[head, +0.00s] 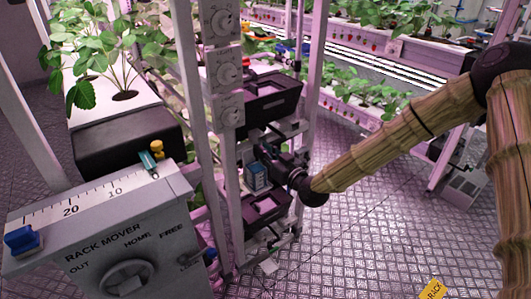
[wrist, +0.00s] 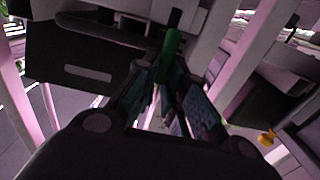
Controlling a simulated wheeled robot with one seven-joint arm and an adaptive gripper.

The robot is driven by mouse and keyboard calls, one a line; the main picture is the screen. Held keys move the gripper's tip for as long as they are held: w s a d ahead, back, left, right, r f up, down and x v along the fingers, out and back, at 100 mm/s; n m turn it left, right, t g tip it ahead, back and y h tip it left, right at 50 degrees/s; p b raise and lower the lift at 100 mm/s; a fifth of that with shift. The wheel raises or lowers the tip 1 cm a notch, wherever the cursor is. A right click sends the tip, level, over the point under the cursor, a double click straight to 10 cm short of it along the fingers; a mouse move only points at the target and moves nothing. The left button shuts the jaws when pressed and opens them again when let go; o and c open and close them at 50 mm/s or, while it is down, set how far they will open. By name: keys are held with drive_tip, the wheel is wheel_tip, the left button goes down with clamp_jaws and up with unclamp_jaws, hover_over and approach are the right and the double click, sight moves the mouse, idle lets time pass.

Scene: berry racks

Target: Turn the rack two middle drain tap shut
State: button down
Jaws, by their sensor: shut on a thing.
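My gripper (head: 262,170) reaches in from the right between the upper and lower dark trays of the middle rack. In the wrist view my gripper (wrist: 165,85) has its two teal-padded fingers closed in around a green handle (wrist: 173,46), which I take to be the middle drain tap. The handle stands up between the fingertips, with a dark stem above it. The lower end of the handle is hidden by the fingers. In the head view the tap is hidden behind the gripper, so its turn angle cannot be told there.
An upper dark tray (head: 285,92) and a lower tray (head: 282,212) bracket my gripper closely. White rack posts (head: 185,75) and several dials (head: 229,73) stand left. The rack mover box (head: 70,275) is at front left. The metal floor (head: 355,235) is open on the right.

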drive_tip(key=shift+d+m, duration=0.1)
drive_tip(key=shift+m, duration=0.2)
drive_tip(key=m+b, duration=0.3)
drive_tip(key=m, duration=0.2)
drive_tip(key=w+d+f+m+b, duration=0.1)
drive_tip(key=m+b, duration=0.2)
drive_tip(key=m, duration=0.3)
drive_tip(key=f+m+b, duration=0.1)
drive_tip(key=m+b, duration=0.2)
drive_tip(key=m, duration=0.3)
drive_tip(key=shift+w+d+f+b, duration=0.15)
drive_tip(key=shift+d+b, duration=0.15)
drive_tip(key=shift+d, duration=0.05)
drive_tip(key=shift+m, duration=0.3)
drive_tip(key=c, duration=1.5)
unclamp_jaws()
drive_tip(key=shift+d, duration=0.1)
drive_tip(key=v, duration=1.2)
